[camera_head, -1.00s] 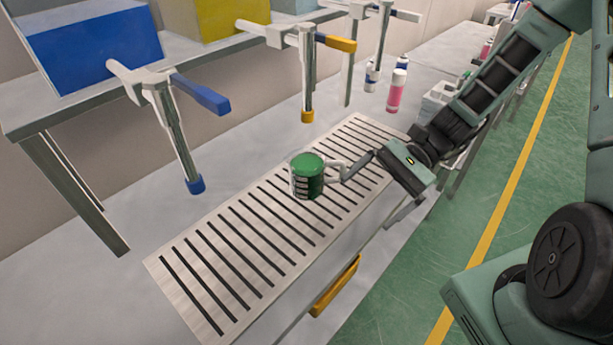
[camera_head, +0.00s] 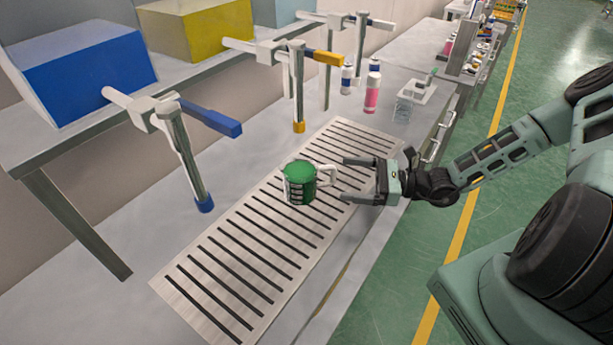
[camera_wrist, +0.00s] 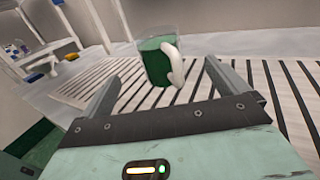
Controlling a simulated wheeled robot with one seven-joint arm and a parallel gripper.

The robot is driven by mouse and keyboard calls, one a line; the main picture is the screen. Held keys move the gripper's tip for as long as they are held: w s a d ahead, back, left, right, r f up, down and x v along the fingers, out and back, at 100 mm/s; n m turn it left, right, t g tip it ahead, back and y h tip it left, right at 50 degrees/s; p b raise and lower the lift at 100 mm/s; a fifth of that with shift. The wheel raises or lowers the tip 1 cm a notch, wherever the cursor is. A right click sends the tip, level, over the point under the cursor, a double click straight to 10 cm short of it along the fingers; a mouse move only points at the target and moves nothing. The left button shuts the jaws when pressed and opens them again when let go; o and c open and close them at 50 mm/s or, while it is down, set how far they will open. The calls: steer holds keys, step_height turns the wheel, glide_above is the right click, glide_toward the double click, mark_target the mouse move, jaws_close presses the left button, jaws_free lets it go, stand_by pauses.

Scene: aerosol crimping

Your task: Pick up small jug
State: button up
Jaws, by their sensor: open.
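The small jug (camera_head: 299,184) is green with a clear rim and a white handle on its right side. It stands upright on the slotted metal grate. In the wrist view the jug (camera_wrist: 156,63) is ahead of the fingers, its handle toward me and to the right. My gripper (camera_head: 342,178) is open and empty, to the right of the jug, with its fingers pointing at the handle side. In the wrist view the fingers (camera_wrist: 170,85) are spread to either side, with the jug beyond and between them. In the head view the fingertips are close to the handle; contact cannot be told.
The slotted grate (camera_head: 222,291) lies on the bench. Dispensing taps with blue (camera_head: 203,203) and yellow (camera_head: 299,127) tips hang behind it. The grate around the jug is clear.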

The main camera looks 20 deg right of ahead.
mark_target(314, 176)
steer(key=p+x, duration=0.1)
steer(key=x, duration=0.3)
steer(key=shift+a, duration=0.1)
steer(key=p+x, duration=0.2)
steer(key=x, duration=0.2)
steer(key=shift+a+f+p, duration=0.1)
steer(key=shift+a+p, duration=0.1)
steer(key=shift+p, duration=0.2)
steer(key=shift+w+a+f, duration=0.2)
steer(key=shift+a, duration=0.2)
steer(key=c, duration=1.4)
steer(key=shift+r, duration=0.15)
steer(key=shift+c, duration=0.7)
